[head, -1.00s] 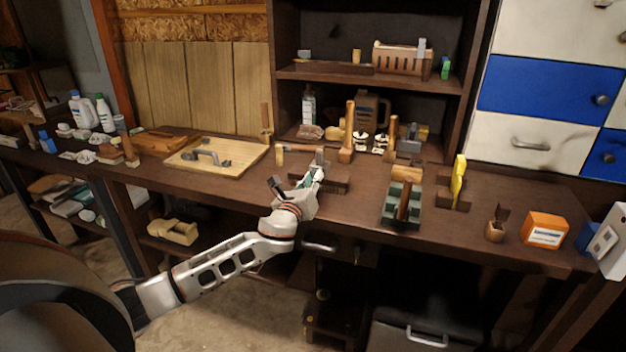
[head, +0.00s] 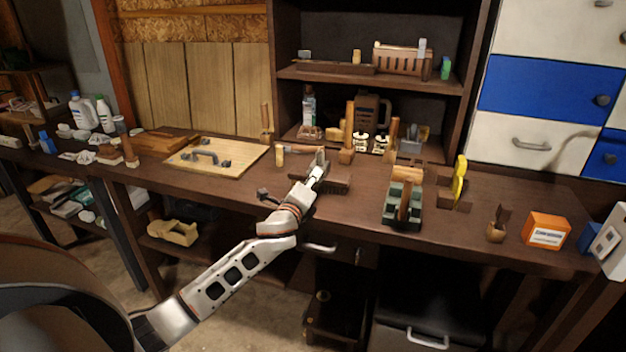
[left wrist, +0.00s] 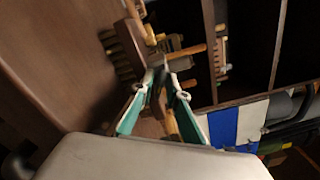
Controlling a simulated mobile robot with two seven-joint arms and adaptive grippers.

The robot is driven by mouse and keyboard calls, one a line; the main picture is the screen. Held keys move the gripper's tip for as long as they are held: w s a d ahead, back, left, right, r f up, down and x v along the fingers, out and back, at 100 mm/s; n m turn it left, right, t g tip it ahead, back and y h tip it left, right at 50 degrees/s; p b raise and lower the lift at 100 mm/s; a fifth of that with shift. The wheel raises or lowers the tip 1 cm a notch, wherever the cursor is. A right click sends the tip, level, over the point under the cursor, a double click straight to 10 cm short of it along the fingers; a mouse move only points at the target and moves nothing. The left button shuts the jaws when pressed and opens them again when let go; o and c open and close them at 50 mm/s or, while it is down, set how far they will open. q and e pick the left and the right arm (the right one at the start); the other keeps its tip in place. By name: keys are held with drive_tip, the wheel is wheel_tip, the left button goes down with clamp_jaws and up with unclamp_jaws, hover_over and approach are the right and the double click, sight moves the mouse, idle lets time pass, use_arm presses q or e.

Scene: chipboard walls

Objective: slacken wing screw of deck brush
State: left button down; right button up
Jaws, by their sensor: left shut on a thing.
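The deck brush (head: 339,185) is a dark brown block with bristles lying on the workbench, just beyond my left gripper (head: 319,168). In the left wrist view the brush block (left wrist: 131,45) shows with its bristles to the left. My left gripper (left wrist: 161,74) has its green-padded fingers converging at the brush. It is shut on a small part there, at the place of the wing screw. The screw itself is hidden between the fingertips, so its turn cannot be seen. My right gripper is not in view.
A hammer (head: 300,149) lies just behind the brush. To the right are a grey-green holder (head: 402,218), a yellow tool (head: 460,172) and an orange box (head: 546,230). A pale board with a handle (head: 230,154) lies to the left. Upright wooden-handled tools stand behind.

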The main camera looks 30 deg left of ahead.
use_arm(q)
drive_tip(key=n, duration=0.3)
drive_tip(key=shift+n, duration=0.6)
drive_tip(key=shift+n+p, duration=0.4)
drive_tip(key=shift+n, duration=0.8)
drive_tip(key=c, duration=2.2)
unclamp_jaws()
drive_tip(key=shift+o, duration=0.2)
